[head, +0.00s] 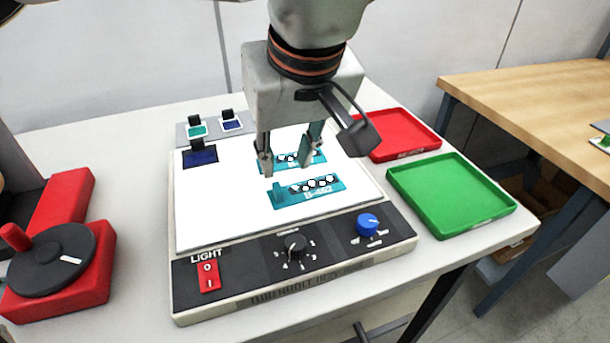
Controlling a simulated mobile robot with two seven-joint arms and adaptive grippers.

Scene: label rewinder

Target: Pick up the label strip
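Two teal label strips with white round spots lie on the white lit panel (210,215). The front strip (325,196) carries printed text that looks like "B-452" and lies flat in clear view. The rear strip (291,158) is partly hidden by my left gripper (289,160). That gripper reaches down from the top with its two fingers apart, one near each end of the rear strip. I cannot tell whether the fingertips touch it. My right gripper is not in view.
The panel's front has a red light switch (208,277), a black knob (295,244) and a blue knob (367,223). A red tray (400,152) and an empty green tray (452,205) are to the right. A red device with a black crank disc (52,262) is at left.

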